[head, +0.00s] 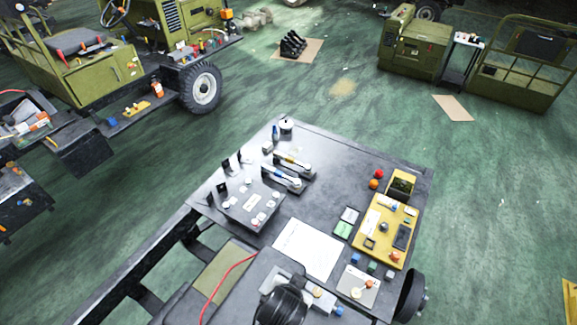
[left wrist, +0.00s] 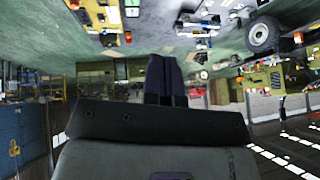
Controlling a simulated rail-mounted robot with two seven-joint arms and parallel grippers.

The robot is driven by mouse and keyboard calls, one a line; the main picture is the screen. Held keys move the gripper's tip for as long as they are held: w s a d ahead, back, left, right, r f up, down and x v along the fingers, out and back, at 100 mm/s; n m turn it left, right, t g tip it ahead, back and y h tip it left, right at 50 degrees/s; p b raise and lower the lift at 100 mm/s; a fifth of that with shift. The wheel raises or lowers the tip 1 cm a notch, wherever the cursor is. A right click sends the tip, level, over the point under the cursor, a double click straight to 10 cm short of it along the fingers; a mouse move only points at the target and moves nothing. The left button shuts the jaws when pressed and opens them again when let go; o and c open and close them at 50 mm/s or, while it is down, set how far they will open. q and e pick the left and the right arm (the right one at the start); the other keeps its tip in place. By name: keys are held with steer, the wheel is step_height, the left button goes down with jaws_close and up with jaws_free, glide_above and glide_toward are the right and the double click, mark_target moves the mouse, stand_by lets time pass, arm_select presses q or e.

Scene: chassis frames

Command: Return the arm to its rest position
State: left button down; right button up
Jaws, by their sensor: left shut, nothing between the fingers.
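My left gripper (left wrist: 165,62) shows in the left wrist view. Its two dark fingers lie together at the middle of the picture, shut with nothing between them. The wrist view looks out across the hall and appears upside down, with the green floor at the top. No thing touches the fingers. In the head view neither gripper can be made out. A rounded black part (head: 283,305) stands at the bottom edge; I cannot tell what it belongs to. My right gripper is in neither view.
A dark chassis table (head: 335,160) carries levers, a white sheet (head: 307,248) and a yellow panel (head: 372,243). An olive vehicle (head: 100,75) stands at upper left, olive cabinets (head: 415,48) at upper right. Green floor (head: 490,190) is free at right.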

arm_select(q)
steer(key=s+a+r+n+p, duration=0.1)
steer(key=s+a+r+n, duration=0.1)
steer(key=s+a, duration=0.55)
steer(key=s+a+r+n+p, duration=0.15)
steer(key=s+a, duration=0.25)
steer(key=a, duration=0.7)
steer(key=s+a+f+n+g+y, duration=0.1)
steer(key=s+a+f+g, duration=0.2)
steer(key=s, duration=0.7)
step_height(320, 180, down, 2)
steer(key=shift+a+f, duration=0.1)
steer(key=shift+a, duration=0.55)
